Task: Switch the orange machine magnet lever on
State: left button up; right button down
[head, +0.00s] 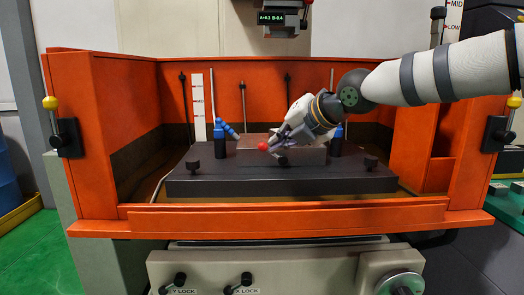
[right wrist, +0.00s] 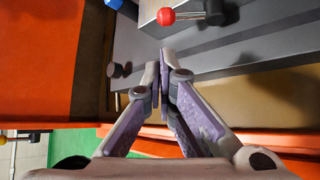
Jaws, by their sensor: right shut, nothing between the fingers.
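The magnet lever has a red ball knob (head: 262,146) and sits at the front of the dark block in the orange machine. In the right wrist view its red knob (right wrist: 166,16) is at the top, with a short metal rod running right to a dark hub (right wrist: 215,13). My right gripper (head: 279,143) reaches in from the right and hides part of the lever in the head view. In the right wrist view its fingers (right wrist: 160,66) are shut and empty, apart from the knob. My left gripper is not in view.
Blue nozzles (head: 220,132) stand beside the grey block. The orange front wall (head: 280,217) and side walls enclose the tank.

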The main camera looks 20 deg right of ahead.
jog(key=x, duration=0.4)
jog(key=b+x, duration=0.1)
jog(key=x, duration=0.3)
jog(key=shift+w+f, duration=0.15)
jog(key=shift+f, duration=0.35)
jog(key=shift+w+a+f+b, duration=0.1)
jog(key=shift+w+a+b, duration=0.2)
jog(key=shift+w, duration=0.25)
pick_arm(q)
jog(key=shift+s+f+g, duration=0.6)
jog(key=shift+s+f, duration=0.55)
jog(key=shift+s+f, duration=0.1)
pick_arm(e)
jog(key=shift+d, duration=0.1)
